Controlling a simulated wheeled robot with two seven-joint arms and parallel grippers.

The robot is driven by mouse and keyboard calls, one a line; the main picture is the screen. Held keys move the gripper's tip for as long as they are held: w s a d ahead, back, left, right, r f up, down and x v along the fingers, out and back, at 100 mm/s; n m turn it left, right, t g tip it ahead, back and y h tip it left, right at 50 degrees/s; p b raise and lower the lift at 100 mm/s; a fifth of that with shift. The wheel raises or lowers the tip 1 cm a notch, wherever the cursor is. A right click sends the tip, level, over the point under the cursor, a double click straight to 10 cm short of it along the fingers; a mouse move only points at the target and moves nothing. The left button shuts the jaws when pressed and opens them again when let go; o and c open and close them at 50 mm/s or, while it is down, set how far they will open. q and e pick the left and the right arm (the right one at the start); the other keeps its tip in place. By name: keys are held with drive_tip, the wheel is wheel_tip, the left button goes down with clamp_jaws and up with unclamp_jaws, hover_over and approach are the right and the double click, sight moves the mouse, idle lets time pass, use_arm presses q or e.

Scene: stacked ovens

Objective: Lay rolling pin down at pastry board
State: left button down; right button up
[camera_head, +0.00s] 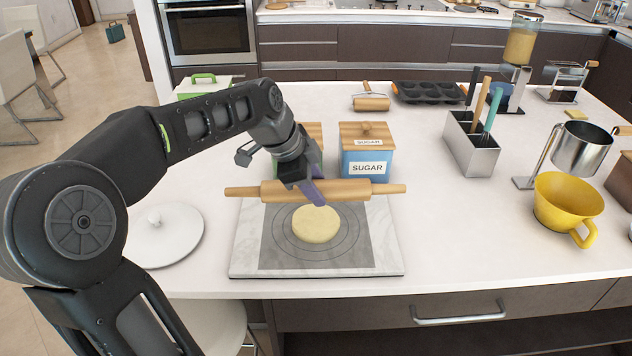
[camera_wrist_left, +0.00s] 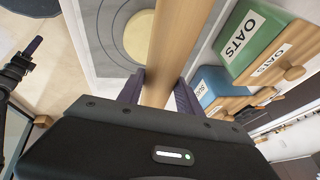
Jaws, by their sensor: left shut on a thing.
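The wooden rolling pin (camera_head: 345,189) lies crosswise at the far edge of the pastry board (camera_head: 388,230) in the head view. My left gripper (camera_head: 312,192) is shut on the rolling pin near its middle. In the left wrist view the pin (camera_wrist_left: 180,40) passes between the two fingers (camera_wrist_left: 157,92). Whether the pin touches the board or hangs just above it, I cannot tell. The board is a marble slab with a grey mat, and a round of dough (camera_head: 316,223) lies on it. My right gripper is not in view.
A blue sugar box (camera_head: 368,165) and a green oats box (camera_wrist_left: 252,45) stand just behind the pin. A white round lid (camera_head: 165,235) lies left of the board. A utensil holder (camera_head: 470,150) and a yellow bowl (camera_head: 568,205) stand to the right.

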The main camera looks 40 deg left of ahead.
use_arm(q)
drive_tip(key=shift+f+b, duration=1.25)
drive_tip(key=shift+f, duration=1.15)
drive_tip(key=shift+f+b, duration=0.55)
drive_tip(key=c, duration=0.7)
unclamp_jaws()
